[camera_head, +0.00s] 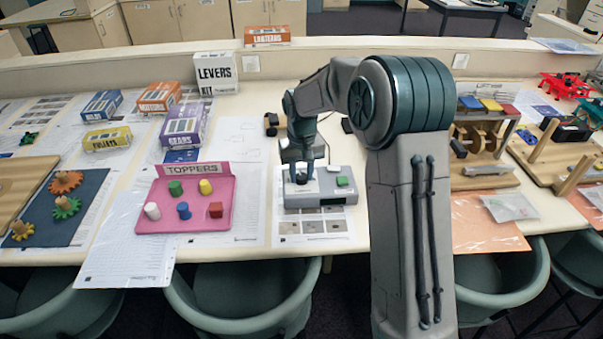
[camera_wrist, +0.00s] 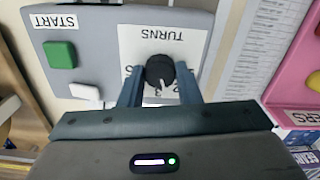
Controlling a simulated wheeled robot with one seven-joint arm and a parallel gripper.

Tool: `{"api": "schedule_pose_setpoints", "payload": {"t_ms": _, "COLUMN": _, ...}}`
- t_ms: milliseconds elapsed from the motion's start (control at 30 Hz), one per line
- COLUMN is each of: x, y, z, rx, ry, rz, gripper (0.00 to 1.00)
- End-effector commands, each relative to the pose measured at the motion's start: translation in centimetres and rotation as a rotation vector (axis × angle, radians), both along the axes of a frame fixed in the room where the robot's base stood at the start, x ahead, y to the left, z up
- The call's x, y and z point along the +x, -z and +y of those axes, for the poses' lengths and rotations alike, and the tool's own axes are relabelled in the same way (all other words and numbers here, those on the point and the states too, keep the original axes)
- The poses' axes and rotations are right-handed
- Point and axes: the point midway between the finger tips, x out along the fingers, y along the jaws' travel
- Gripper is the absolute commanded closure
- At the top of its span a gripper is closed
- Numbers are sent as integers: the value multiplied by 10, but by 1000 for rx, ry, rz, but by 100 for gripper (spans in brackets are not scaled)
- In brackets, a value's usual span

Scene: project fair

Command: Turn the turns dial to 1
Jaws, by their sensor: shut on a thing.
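The grey control box (camera_head: 325,201) stands on the table in the head view. In the wrist view its panel (camera_wrist: 105,40) appears upside down, with the word TURNS above the black turns dial (camera_wrist: 158,68). A white pointer mark on the dial points toward the bottom of the wrist view, near printed numbers; a 3 seems to show there, but the exact setting is hard to read. My gripper (camera_wrist: 160,72) has one finger on each side of the dial and is shut on it. In the head view my gripper (camera_head: 301,176) reaches down onto the box and hides the dial.
The box also has a green START button (camera_head: 342,181) and a white button (camera_head: 334,169). A pink TOPPERS tray (camera_head: 165,220) with coloured pegs stands close to its left. A wooden stand with coloured blocks is at the right, beyond my arm.

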Motion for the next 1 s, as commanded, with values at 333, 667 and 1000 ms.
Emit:
{"api": "schedule_pose_setpoints", "payload": {"t_ms": 333, "x": 1, "y": -1, "z": 0, "rx": 1, "ry": -329, "rz": -3, "gripper": 92}}
{"api": "schedule_pose_setpoints", "payload": {"t_ms": 667, "x": 1, "y": -2, "z": 0, "rx": 0, "ry": -639, "rz": -4, "gripper": 92}}
{"api": "schedule_pose_setpoints", "payload": {"t_ms": 1000, "x": 1, "y": -2, "z": 0, "rx": 1, "ry": -895, "rz": -5, "gripper": 92}}
